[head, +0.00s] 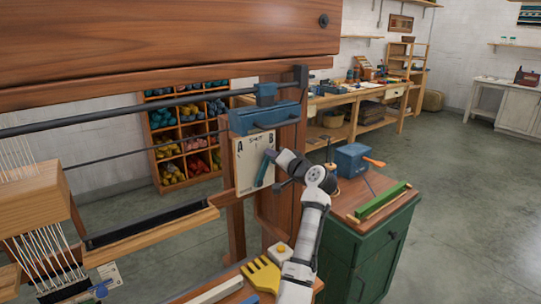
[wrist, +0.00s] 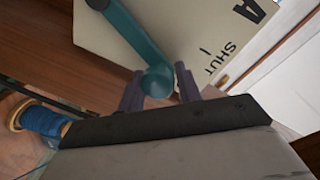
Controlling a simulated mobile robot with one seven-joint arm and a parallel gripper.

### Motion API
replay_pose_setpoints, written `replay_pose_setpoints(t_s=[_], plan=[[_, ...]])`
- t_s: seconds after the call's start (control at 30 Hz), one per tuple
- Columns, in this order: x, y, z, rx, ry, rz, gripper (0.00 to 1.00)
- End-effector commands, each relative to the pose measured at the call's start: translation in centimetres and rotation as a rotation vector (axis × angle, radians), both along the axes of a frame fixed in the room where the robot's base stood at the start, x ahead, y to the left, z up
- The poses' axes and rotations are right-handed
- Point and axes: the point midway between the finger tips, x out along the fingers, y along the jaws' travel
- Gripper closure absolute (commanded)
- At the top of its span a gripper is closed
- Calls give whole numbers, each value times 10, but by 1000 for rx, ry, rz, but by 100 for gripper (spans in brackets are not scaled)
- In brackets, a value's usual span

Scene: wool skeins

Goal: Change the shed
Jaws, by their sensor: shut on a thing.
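The shed lever (head: 262,170) is a teal handle on a cream plate (head: 245,178) fixed to the loom's upright. The plate is marked A at left, SHUT at the top middle and B at right. My gripper (head: 272,155) is shut on the lever's upper end. In the wrist view, the lever's rounded end (wrist: 157,82) sits between the two fingers of my gripper (wrist: 160,88), near the SHUT mark on the plate (wrist: 190,30). The lever's exact setting is hard to tell. White warp threads (head: 60,262) run through the loom at the left.
A wooden beam (head: 160,40) spans the top left. A green cabinet (head: 375,262) at right bears a blue box (head: 352,160) and a green bar (head: 382,201). A yellow comb-like tool (head: 261,275) lies near my arm. Wool skeins fill a rack (head: 150,140) behind. The right floor is clear.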

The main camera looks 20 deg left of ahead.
Motion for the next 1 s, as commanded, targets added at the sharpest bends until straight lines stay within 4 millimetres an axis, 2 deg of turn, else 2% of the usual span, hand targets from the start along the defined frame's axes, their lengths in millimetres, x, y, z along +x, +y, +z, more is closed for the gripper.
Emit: replay_pose_setpoints(t_s=[0.3,0.77,0.8,0.93,1.0], plan=[[7,-7,-9,57,85,-1,100],[8,-7,-11,63,97,0,100],[8,-7,-11,63,97,0,64],[8,-7,-10,65,94,0,48],[8,-7,-9,65,93,0,48]])
